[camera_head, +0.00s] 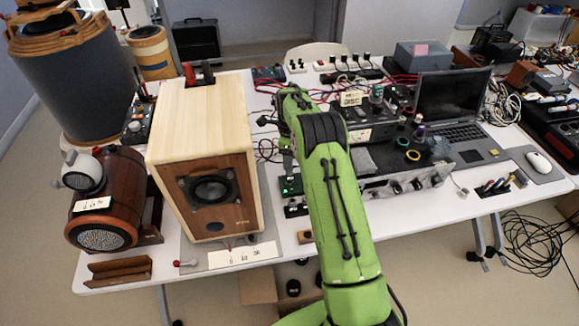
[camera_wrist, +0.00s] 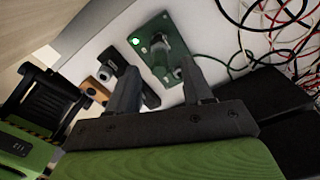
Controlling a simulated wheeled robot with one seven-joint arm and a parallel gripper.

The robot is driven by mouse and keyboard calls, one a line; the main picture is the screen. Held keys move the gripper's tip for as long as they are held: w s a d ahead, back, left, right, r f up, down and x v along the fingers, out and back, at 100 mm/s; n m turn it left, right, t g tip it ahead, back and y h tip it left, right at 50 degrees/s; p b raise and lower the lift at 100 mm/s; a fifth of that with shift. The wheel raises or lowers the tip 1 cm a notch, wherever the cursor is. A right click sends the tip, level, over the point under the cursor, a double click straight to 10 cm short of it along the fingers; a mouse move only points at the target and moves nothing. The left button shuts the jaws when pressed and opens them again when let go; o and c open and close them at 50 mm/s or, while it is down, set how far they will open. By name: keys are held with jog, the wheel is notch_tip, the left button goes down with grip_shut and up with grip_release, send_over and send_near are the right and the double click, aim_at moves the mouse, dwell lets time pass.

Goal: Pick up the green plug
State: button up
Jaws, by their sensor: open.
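My gripper (camera_wrist: 160,78) is open, its two grey fingers pointing down toward the table. In the wrist view a green board (camera_wrist: 152,32) with a small lit green light lies past the fingertips. The board also shows in the head view (camera_head: 290,184), below my gripper and right of the speaker. A small green-topped cylinder (camera_head: 376,92) stands on the equipment further right.
A wooden speaker (camera_head: 205,130) stands close on the left. Amplifier equipment (camera_head: 405,180) and a laptop (camera_head: 458,105) are on the right. Red and black cables (camera_wrist: 285,40) lie beside the board. A dark connector block (camera_wrist: 133,78) lies near the left finger.

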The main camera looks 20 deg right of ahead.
notch_tip(320, 180, down, 3)
jog(key=shift+w+f, duration=0.1)
grip_shut()
notch_tip(320, 180, up, 18)
jog(key=p, duration=0.3)
dwell(0.3)
notch_tip(320, 180, up, 4)
jog(key=p, duration=0.5)
